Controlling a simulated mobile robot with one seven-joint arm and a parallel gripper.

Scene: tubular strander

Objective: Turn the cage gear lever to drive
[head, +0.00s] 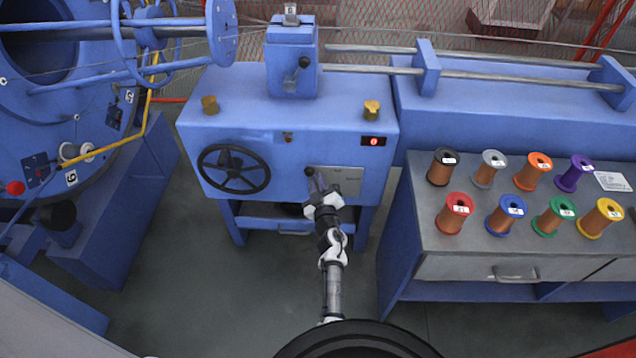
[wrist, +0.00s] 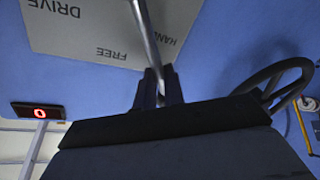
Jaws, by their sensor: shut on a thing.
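The cage gear lever is a thin metal rod (wrist: 148,35) in the wrist view, with a dark knob (head: 310,171) at the left end of its plate in the head view. The grey plate (head: 345,180) is on the blue machine front. In the wrist view the plate (wrist: 100,30) reads DRIVE at left, FREE in the middle and HAND, partly covered, at right. My gripper (head: 319,187) is at the lever; in the wrist view its two dark fingers (wrist: 159,86) are shut on the rod. The lever's pivot and exact setting are hard to tell.
A black handwheel (head: 233,169) is left of the lever, and a red 0 display (head: 374,141) above right. A bench (head: 430,225) with several wire spools is at right. The strander cage (head: 45,60) is at left. The floor between is clear.

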